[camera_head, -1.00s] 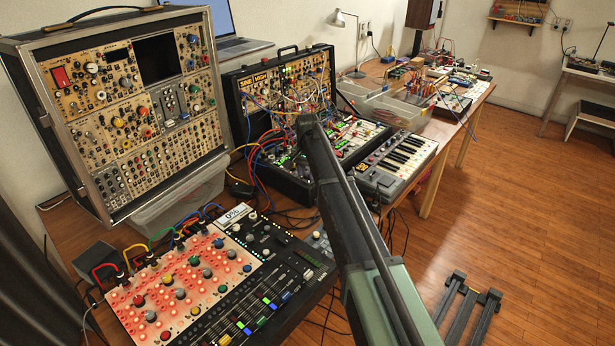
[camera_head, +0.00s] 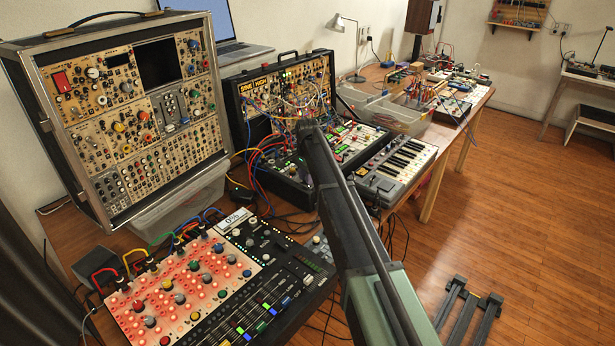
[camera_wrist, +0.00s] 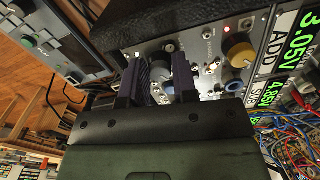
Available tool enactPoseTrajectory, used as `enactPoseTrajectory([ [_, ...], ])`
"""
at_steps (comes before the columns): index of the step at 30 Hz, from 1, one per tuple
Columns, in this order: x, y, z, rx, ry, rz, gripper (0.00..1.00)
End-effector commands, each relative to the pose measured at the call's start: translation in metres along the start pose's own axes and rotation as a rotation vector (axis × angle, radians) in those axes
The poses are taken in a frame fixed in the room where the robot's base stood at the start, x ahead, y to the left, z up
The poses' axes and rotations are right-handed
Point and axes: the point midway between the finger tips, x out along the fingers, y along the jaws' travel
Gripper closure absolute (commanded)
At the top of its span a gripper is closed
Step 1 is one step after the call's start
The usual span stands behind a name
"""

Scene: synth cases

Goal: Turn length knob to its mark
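My gripper (camera_wrist: 160,72) shows in the wrist view with its two dark fingers apart, in front of a silver module panel (camera_wrist: 205,55). No legible label or mark identifies the length knob. In the head view my arm reaches over the lower part of the patched black synth case (camera_head: 285,90), and my gripper is hidden there.
Patch cables (camera_wrist: 290,140) and green voltage displays (camera_wrist: 290,55) lie right of my gripper in the wrist view. In the head view, the small keyboard (camera_head: 400,165) is right of my arm and the fader mixer (camera_head: 265,305) is left.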

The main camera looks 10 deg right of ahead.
Motion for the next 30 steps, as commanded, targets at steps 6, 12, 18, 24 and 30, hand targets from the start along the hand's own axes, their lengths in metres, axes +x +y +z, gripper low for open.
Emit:
enactPoseTrajectory([
  [6, 0.0, 0.0, 0.0, -0.001, 0.0, 0.0, 0.67],
  [12, -0.01, 0.0, 0.0, -0.002, 0.0, 0.0, 0.67],
  [18, -0.053, 0.0, 0.0, -0.002, 0.0, 0.0, 0.67],
  [24, -0.101, 0.0, 0.0, -0.001, 0.0, 0.0, 0.67],
  [30, -0.111, 0.0, 0.0, -0.001, 0.0, 0.0, 0.67],
])
